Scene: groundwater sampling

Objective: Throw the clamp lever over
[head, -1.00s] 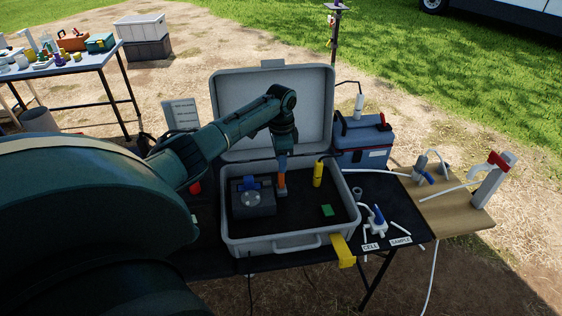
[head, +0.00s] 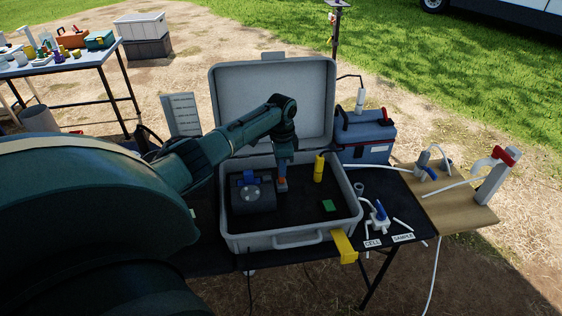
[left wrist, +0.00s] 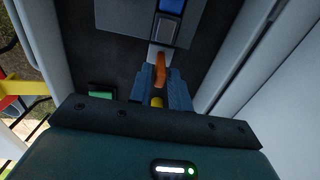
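The clamp lever is a small orange handle (left wrist: 160,68) on a pale stem at the side of a dark grey box-shaped unit (head: 254,199) with a blue part (head: 249,179) on top. The unit sits in the left half of the open grey case (head: 290,240). My left gripper (head: 281,184) points down into the case beside the unit's right side. In the left wrist view, its two blue-grey fingers (left wrist: 163,90) close around the orange handle, with little or no gap seen. The fingertips partly hide the handle. My right gripper is not in view.
A yellow cylinder (head: 319,168) stands right of my left gripper, and a green block (head: 328,206) lies on the case floor. The raised lid (head: 270,100) stands behind my arm. A blue cooler box (head: 366,140) and a tubing board (head: 450,205) are to the right.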

